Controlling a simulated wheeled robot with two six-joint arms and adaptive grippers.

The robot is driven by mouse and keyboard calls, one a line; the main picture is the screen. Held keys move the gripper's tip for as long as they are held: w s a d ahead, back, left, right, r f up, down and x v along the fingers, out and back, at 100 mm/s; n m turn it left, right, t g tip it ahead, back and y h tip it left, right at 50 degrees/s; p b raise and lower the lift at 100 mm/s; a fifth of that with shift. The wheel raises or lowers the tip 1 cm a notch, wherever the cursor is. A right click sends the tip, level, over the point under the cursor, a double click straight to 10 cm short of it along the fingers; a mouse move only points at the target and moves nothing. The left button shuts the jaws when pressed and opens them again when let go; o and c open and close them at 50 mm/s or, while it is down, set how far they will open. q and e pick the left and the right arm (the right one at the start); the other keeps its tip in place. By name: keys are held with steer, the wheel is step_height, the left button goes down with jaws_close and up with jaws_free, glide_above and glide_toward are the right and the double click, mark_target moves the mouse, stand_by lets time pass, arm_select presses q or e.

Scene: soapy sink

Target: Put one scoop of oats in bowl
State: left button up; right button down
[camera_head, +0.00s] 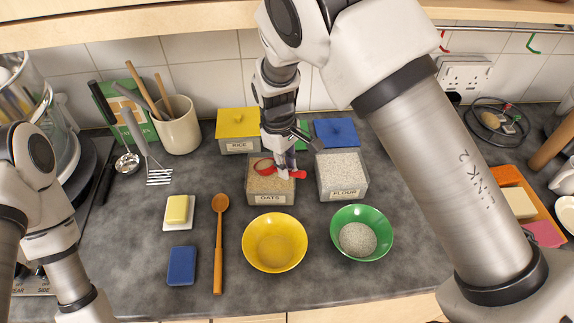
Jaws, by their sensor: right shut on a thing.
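The open oats box (270,198), labelled OATS, stands mid-counter with tan oats inside. My right gripper (286,172) reaches down over this box, shut on a red scoop (299,174). The scoop's head lies at or in the oats; I cannot tell how full it is. A yellow bowl (252,243) stands in front of the oats box; I cannot tell whether its darker bottom is contents. A green bowl (380,223) to its right holds a pale grainy heap. My left arm shows at the left edge, its gripper out of view.
An open flour box (347,194) stands right of the oats. Behind are a yellow-lidded rice box (238,122) and a blue lid (335,132). A wooden spoon (219,245), blue sponge (182,266) and yellow soap (177,209) lie left of the yellow bowl.

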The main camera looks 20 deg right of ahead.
steer(key=r+p, duration=0.1)
steer(key=r, duration=0.2)
steer(key=shift+s+p, duration=0.3)
steer(key=shift+p, duration=0.05)
steer(key=shift+s+d, duration=0.15)
steer(key=shift+s, duration=0.1)
steer(key=t+b, duration=0.1)
steer(key=b, duration=0.1)
steer(key=s+d+t+y+b, duration=0.1)
steer(key=b, duration=0.2)
steer(key=t+y+b, duration=0.1)
steer(key=b, duration=0.2)
steer(key=shift+s+d+r+t, duration=0.15)
steer(key=shift+s+r+t, duration=0.05)
steer(key=shift+t, duration=0.1)
steer(key=shift+s+r+y+b, duration=0.1)
steer(key=shift+y+b, duration=0.2)
steer(key=shift+b, duration=0.7)
arm_select(q)
step_height(320, 180, down, 8)
steer(key=shift+s+b, duration=0.15)
steer(key=shift+b, duration=0.15)
arm_select(e)
steer(key=shift+s+r+t, duration=0.1)
steer(key=shift+r+t, duration=0.15)
steer(key=shift+t, duration=0.05)
steer(key=shift+d, duration=0.1)
